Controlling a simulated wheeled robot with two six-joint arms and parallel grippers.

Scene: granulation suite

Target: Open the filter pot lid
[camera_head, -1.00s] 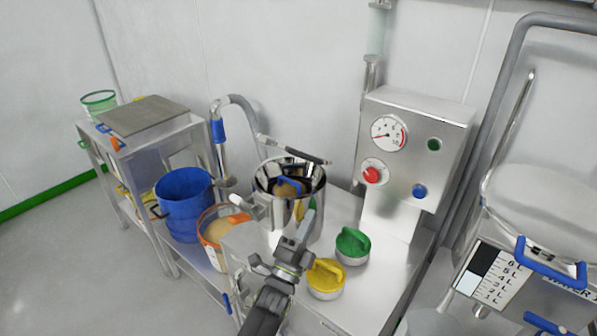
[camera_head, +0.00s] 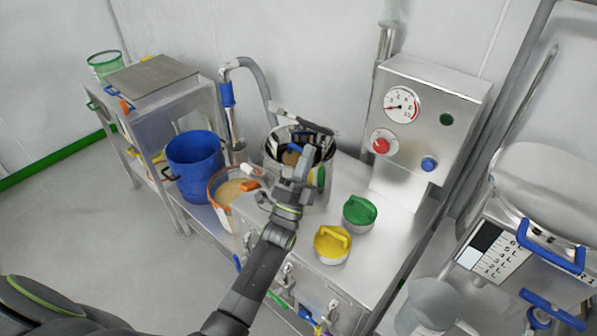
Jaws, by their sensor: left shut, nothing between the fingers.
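The steel filter pot (camera_head: 321,178) stands on the steel bench behind my left gripper. Its dark upper part shows a blue handle and a brown patch, with a grey bar across the back of the rim. I cannot tell lid from interior here. My left gripper (camera_head: 300,163) is shut and empty at the pot's front upper edge, its fingers overlapping the rim in the picture. Whether it touches the pot or the blue handle is unclear. The gripper and wrist hide part of the pot's front. My right gripper is not in view.
A yellow-lidded pot (camera_head: 332,246) and a green-lidded pot (camera_head: 359,212) stand on the bench, right of my forearm. An orange-rimmed tub (camera_head: 216,190) and a blue bucket (camera_head: 195,165) stand left. A gauge panel (camera_head: 428,110) rises behind right.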

